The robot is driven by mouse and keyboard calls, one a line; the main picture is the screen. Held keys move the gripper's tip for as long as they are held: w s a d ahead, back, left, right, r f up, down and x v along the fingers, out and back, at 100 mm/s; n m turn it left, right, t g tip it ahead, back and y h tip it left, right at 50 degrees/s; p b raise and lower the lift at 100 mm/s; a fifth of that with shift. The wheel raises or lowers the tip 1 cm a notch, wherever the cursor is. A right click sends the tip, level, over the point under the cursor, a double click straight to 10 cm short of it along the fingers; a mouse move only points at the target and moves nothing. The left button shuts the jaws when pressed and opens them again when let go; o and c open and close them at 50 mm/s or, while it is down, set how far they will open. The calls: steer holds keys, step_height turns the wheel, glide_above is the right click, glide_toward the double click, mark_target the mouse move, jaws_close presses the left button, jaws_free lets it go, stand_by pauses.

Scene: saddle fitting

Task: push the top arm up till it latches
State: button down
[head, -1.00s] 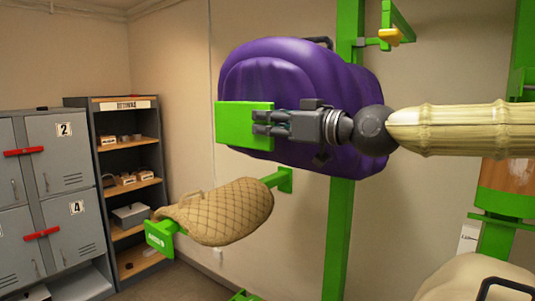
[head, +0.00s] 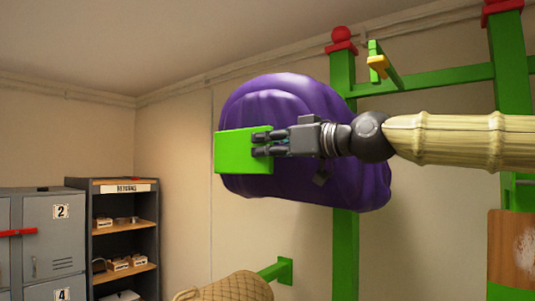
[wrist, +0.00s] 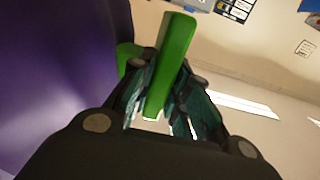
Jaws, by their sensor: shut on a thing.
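The top arm carries a large purple saddle (head: 300,110) that hides most of the arm. The top arm's green end plate (head: 235,151) shows at the saddle's front left. My gripper (head: 262,143) is shut on this plate, coming from the right. In the wrist view the green plate (wrist: 175,60) sits between the two fingers, with the purple saddle (wrist: 45,80) close on the left. A yellow piece (head: 378,64) sits on a green bar at the upper right, above the saddle and apart from it. The joint of arm and post is hidden behind the saddle.
A quilted tan saddle (head: 235,287) sits on a lower green arm (head: 270,271). The green post (head: 344,250) stands behind the purple saddle. Grey lockers (head: 50,240) and a shelf (head: 125,185) stand at the left. Open air surrounds the purple saddle's left side.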

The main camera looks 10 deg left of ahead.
steer(key=shift+d+r, duration=0.15)
steer(key=shift+r, duration=0.45)
steer(key=c, duration=1.7)
jaws_free()
steer(key=o, duration=0.3)
steer(key=shift+o, duration=0.2)
steer(key=shift+f, duration=0.3)
steer(key=v, duration=1.2)
